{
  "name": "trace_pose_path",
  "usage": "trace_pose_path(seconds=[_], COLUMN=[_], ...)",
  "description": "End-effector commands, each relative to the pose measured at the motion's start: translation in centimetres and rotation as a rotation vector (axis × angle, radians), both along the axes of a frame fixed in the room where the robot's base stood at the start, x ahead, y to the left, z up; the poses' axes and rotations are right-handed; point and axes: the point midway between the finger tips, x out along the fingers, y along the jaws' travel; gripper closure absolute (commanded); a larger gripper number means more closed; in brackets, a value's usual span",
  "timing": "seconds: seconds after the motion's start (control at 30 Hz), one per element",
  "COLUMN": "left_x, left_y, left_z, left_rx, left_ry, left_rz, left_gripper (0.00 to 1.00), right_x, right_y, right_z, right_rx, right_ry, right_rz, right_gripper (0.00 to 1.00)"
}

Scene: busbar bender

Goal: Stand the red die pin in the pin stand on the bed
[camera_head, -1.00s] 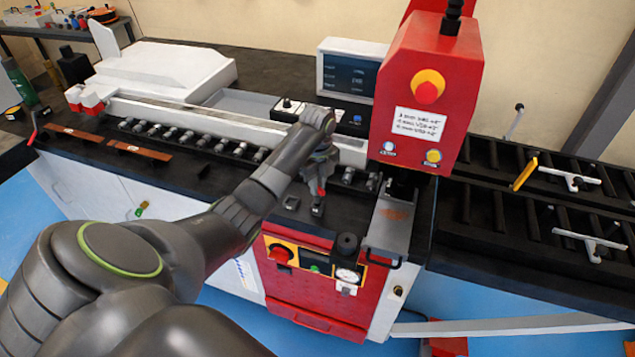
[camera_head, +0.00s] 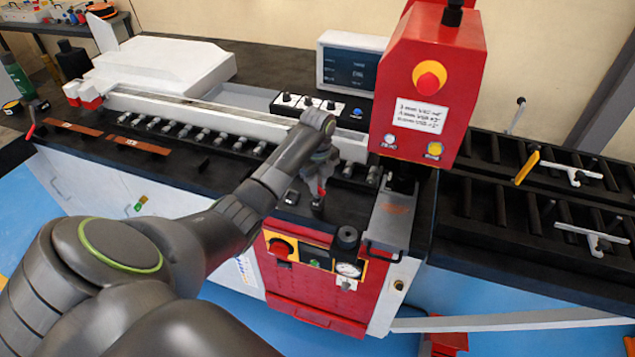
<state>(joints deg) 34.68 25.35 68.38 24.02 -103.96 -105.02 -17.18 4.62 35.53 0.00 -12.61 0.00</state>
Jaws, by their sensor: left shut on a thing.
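My left gripper (camera_head: 319,190) is over the dark bed, left of the red press head, and points down. It is shut on the red die pin (camera_head: 321,187), of which only a small red part shows between the fingers. A small dark upright piece (camera_head: 317,207) is right below the fingers on the bed; it may be the pin stand, and I cannot tell whether the pin touches it or is in it. A small dark square block (camera_head: 292,197) lies just left of it. My right gripper is not in view.
The red press head (camera_head: 430,85) stands close to the right of the gripper. A row of rollers (camera_head: 190,133) and copper strips (camera_head: 137,146) lie to the left. A black knob (camera_head: 347,238) stands at the bed's front edge. A monitor (camera_head: 350,68) is behind.

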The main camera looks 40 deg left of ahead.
Motion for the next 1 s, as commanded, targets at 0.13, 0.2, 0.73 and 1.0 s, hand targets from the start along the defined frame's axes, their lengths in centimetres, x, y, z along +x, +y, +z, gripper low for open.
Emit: trace_pose_path(seconds=[0.13, 0.2, 0.73, 1.0], left_x=[0.0, 0.0, 0.0, 0.7], left_y=[0.0, 0.0, 0.0, -0.2], left_z=[-0.5, -0.6, -0.6, 2.7], left_rx=[0.000, 0.000, 0.000, 0.000], left_ry=[0.000, 0.000, 0.000, 0.000], left_rz=[0.000, 0.000, 0.000, 0.007], left_gripper=[1.00, 1.00, 0.61, 0.61], right_x=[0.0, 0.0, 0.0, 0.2], right_y=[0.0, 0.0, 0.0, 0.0], right_z=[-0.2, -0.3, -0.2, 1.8], right_rx=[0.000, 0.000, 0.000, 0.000], right_ry=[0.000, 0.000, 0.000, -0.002], right_rz=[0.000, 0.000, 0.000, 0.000], right_gripper=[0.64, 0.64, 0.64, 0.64])
